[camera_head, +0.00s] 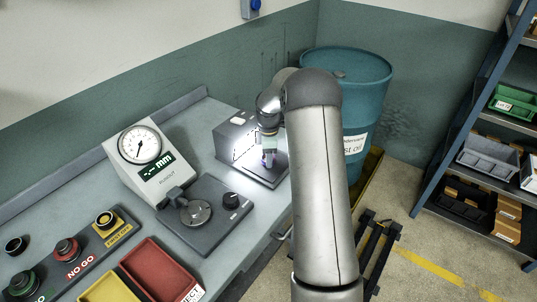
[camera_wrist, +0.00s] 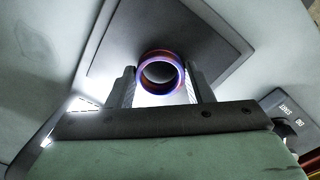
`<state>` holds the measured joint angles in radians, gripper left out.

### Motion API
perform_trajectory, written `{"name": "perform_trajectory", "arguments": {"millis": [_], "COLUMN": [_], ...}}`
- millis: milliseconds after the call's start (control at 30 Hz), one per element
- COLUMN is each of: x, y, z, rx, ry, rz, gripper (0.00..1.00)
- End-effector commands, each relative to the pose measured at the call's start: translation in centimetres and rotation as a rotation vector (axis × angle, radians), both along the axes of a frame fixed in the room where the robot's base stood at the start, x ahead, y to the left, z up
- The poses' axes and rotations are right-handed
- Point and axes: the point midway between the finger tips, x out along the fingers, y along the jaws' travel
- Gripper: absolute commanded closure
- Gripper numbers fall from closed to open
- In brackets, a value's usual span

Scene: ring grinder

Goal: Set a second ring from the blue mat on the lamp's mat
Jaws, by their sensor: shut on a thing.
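My gripper (camera_head: 268,156) is over the lamp's dark mat (camera_head: 274,178) in the head view, close to its surface. In the wrist view my gripper's fingers (camera_wrist: 160,84) stand on both sides of a ring (camera_wrist: 160,55) with a blue, purple and reddish sheen and are shut on it. The dark mat also shows behind the ring in the wrist view (camera_wrist: 112,48). I cannot tell whether the ring touches the mat. The grey lamp box (camera_head: 232,134) stands just left of my gripper and lights the mat. I make out no other ring and no blue mat.
A dial gauge (camera_head: 142,146) and a black plate with a round disc (camera_head: 196,212) stand left of the mat. Red (camera_head: 160,268) and yellow (camera_head: 103,290) trays lie at the front. A teal drum (camera_head: 358,85) stands beyond the bench's right edge.

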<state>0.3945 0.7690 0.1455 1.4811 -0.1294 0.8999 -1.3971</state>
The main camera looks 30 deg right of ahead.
Motion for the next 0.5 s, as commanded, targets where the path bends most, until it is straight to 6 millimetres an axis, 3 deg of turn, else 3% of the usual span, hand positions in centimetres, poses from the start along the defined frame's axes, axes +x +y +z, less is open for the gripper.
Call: {"name": "perform_trajectory", "arguments": {"millis": [200, 233, 300, 500], "x": [-0.01, -0.01, -0.03, -0.03], "y": [0.0, 0.02, 0.01, 0.01], "z": [-0.49, -0.41, -0.36, -0.35], "rx": [0.0, 0.0, 0.0, 0.0], "ry": [0.0, 0.001, 0.001, 0.001], "rz": [0.0, 0.0, 0.0, 0.0], "gripper": [0.79, 0.48, 0.32, 0.32]}}
